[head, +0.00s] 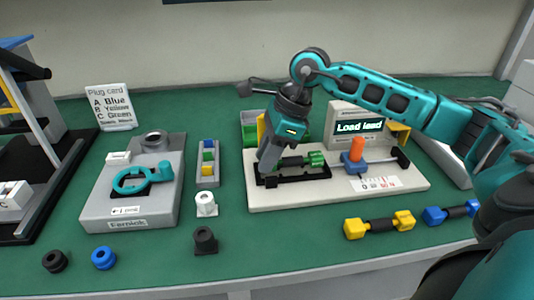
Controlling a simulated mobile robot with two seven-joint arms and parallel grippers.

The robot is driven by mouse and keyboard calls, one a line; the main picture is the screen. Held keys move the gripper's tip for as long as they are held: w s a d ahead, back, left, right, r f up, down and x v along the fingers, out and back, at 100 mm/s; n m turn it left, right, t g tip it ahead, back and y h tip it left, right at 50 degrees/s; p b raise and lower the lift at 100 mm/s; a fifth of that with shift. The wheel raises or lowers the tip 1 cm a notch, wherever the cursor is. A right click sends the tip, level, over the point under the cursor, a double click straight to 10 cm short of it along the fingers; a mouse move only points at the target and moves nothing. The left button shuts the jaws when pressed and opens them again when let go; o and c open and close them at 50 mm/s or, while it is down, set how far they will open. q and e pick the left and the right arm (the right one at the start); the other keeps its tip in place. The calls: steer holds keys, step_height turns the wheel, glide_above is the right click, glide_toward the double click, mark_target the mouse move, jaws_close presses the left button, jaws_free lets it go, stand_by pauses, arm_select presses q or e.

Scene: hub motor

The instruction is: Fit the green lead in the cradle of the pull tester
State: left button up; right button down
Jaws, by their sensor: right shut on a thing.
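The green lead (316,159) has a black middle and a green plug at its right end. It lies level at the black cradle (303,177) on the pale base of the pull tester (410,187). My right gripper (268,162) points down and is shut at the lead's left end, which its fingers hide. I cannot tell whether the lead rests fully in the cradle or just above it. The tester's screen (360,127) reads "Load lead". A blue clamp with an orange knob (357,150) stands right of the green plug. My left gripper is out of view.
A yellow lead (380,225) and a blue lead (450,213) lie in front of the tester. A grey fixture (100,208) with a teal ring handle stands left. White (205,204) and black (205,241) parts stand between. The front middle is clear.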

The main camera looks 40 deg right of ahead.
steer(key=shift+f+b, duration=0.6)
steer(key=shift+f, duration=0.05)
steer(key=c, duration=0.7)
jaws_free()
steer(key=shift+r, duration=0.15)
steer(key=shift+c, duration=0.2)
steer(key=p+v, duration=0.2)
steer(key=v, duration=1.1)
